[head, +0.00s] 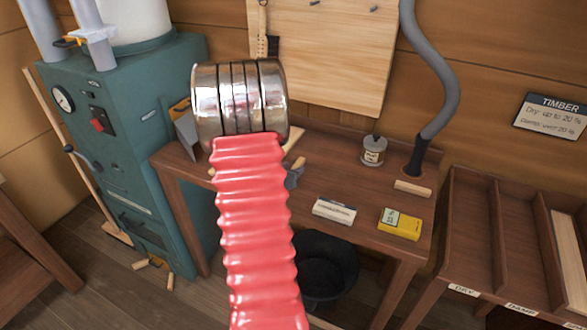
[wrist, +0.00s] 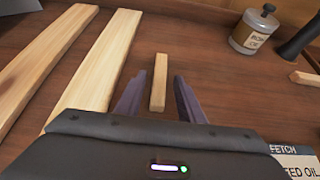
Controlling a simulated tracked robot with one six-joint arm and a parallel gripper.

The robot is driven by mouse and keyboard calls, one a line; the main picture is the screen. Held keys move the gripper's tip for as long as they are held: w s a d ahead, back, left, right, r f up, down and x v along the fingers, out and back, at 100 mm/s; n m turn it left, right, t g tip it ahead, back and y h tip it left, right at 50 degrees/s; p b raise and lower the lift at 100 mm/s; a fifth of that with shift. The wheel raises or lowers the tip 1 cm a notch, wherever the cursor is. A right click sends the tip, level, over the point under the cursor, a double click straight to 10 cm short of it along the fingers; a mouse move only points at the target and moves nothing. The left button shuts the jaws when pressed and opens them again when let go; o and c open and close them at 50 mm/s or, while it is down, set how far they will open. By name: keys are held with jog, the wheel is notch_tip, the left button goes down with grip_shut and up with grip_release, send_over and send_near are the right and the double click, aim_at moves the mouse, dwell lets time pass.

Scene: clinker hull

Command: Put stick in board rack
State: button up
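In the wrist view a short pale wooden stick (wrist: 159,83) lies on the bench top. My gripper (wrist: 158,92) is open, with one finger on each side of the stick and gaps showing between; the fingers do not touch it. In the head view my arm hides the stick and most of my gripper; only a grey-blue part shows beside the arm. The board rack (head: 500,215) stands at the right in the head view. It has upright dividers, labels reading DRY and DAMP at the front, and a pale board (head: 568,250) in its right-hand compartment.
Two long pale boards (wrist: 92,70) lie left of the stick. A tin (head: 374,151), a hose (head: 440,110), another short wood piece (head: 413,188), a yellow box (head: 400,224) and a white-labelled block (head: 334,210) occupy the bench's right part. A black bucket (head: 325,265) stands below.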

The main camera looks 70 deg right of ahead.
jog(key=v, duration=1)
jog(key=shift+a+r, duration=0.1)
jog(key=shift+a, duration=0.15)
dwell(0.5)
jog(key=shift+w+r, duration=0.15)
jog(key=w+a+r+m+t+y, duration=0.1)
jog(key=w+a+r+m, duration=0.3)
jog(key=a, duration=0.5)
jog(key=w+a+r+m+y, duration=0.1)
jog(key=a+r+m, duration=0.45)
jog(key=a, duration=0.25)
jog(key=a+r+m+t+y, duration=0.1)
jog(key=a+m+t+y, duration=0.1)
jog(key=a, duration=0.9)
jog(key=w+a+r+m+t+y, duration=0.1)
jog(key=a+m+y, duration=0.2)
jog(key=a, duration=0.9)
jog(key=a+r+m+t+y, duration=0.2)
jog(key=a+y, duration=0.3)
jog(key=a, duration=0.6)
jog(key=shift+w+a+t, duration=0.2)
jog(key=shift+w+t, duration=0.05)
jog(key=shift+t, duration=0.05)
